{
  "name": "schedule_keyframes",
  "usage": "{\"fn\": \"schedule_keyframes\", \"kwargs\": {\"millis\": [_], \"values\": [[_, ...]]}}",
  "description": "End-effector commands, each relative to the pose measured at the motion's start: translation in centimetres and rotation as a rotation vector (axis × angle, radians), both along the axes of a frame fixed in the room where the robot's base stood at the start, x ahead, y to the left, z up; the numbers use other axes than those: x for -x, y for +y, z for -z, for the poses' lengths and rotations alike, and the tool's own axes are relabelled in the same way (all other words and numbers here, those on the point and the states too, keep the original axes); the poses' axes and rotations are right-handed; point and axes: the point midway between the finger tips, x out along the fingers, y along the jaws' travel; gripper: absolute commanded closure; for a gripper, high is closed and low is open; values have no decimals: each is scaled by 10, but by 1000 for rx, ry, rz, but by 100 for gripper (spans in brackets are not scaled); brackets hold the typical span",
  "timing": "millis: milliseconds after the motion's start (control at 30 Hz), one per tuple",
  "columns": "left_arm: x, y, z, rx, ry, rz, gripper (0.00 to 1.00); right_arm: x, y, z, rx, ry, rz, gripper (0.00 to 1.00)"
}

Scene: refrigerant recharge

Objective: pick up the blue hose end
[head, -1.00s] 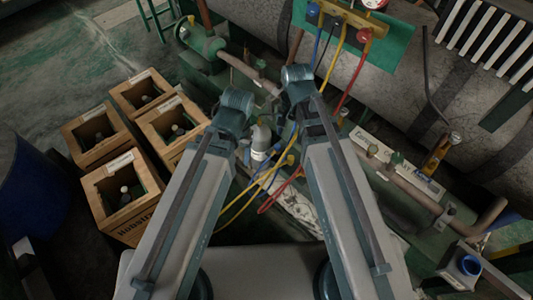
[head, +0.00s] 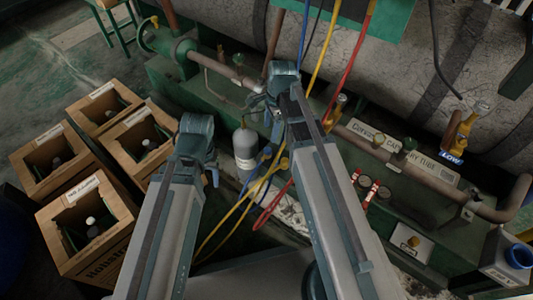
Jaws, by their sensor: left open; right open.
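The blue hose (head: 304,32) hangs from the top, passes behind my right arm and shows again lower down as a blue loop. A small blue fitting, seemingly its end (head: 266,153), is beside the grey cylinder (head: 245,148), close to the yellow hose's fitting (head: 283,163). My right gripper (head: 277,128) is open, above and slightly right of that fitting in the picture, partly hidden by its own arm. My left gripper (head: 213,177) is open, left of the grey cylinder and mostly hidden behind its wrist. Neither visibly holds anything.
The yellow hose (head: 324,55) and red hose (head: 357,52) hang close by and loop low. Wooden crates (head: 85,225) with bottles stand at the left. A pipe (head: 430,183) and valves line the green base at the right. A blue-capped container (head: 508,262) is at lower right.

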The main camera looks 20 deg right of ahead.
Motion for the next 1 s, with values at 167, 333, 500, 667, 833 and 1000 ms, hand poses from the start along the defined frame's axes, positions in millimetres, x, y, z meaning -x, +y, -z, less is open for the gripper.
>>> {"fn": "schedule_keyframes", "kwargs": {"millis": [167,333,500,667,833,1000], "values": [[0,0,24,-1,-1,2,34,0,2,24,0,0,-1,27],[0,0,49,1,-1,6,34,0,5,49,0,0,-2,27],[-1,-1,73,4,-1,11,34,0,8,72,0,0,-2,27],[-1,-1,83,7,-1,14,34,0,9,83,0,0,-2,27],[-1,-2,82,8,-1,14,34,0,9,81,0,0,-2,27],[-1,-1,91,8,-1,13,34,-1,9,91,0,0,-2,27]]}}
